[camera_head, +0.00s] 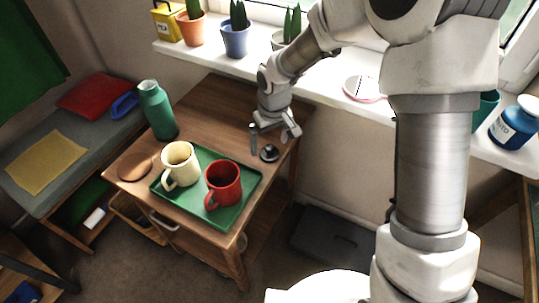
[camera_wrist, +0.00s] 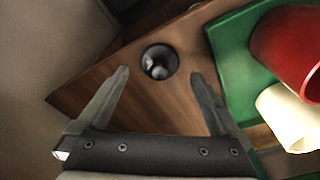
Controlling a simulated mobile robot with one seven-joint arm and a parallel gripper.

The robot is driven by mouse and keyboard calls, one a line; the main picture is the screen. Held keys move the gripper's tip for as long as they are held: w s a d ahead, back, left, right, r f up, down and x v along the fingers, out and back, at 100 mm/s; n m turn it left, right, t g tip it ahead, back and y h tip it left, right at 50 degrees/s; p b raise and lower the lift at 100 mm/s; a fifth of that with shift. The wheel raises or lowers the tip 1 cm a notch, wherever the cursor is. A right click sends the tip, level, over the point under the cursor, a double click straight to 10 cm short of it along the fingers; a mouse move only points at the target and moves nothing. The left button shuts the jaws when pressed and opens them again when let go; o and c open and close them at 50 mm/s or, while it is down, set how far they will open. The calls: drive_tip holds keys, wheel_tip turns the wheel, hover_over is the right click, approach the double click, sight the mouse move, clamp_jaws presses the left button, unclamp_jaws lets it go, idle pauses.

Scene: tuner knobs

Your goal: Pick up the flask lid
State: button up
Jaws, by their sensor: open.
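The flask lid (camera_head: 269,153) is a small dark round piece near the right corner of the wooden table top. In the wrist view it is a dark ring with a shiny grey middle (camera_wrist: 160,62). My gripper (camera_head: 272,138) is open above the table at the lid. In the wrist view its two fingertips (camera_wrist: 160,74) lie to either side of the lid, with nothing held between them. I cannot tell the exact height of the fingertips above the table. The green flask (camera_head: 157,110) stands upright at the table's back left.
A green tray (camera_head: 240,208) beside the lid holds a cream mug (camera_head: 180,163) and a red mug (camera_head: 223,183). A round brown coaster (camera_head: 135,166) lies at the left. The windowsill (camera_head: 330,85) with potted plants runs behind the table. The table's edge is close to the lid.

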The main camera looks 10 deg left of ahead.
wheel_tip(320, 180, down, 3)
drive_tip(key=shift+w+r+b, duration=0.1)
drive_tip(key=shift+b, duration=0.2)
drive_tip(key=shift+c, duration=0.3)
drive_tip(key=c, duration=1.5)
drive_tip(key=shift+o, duration=0.2)
drive_tip(key=shift+r, duration=0.15)
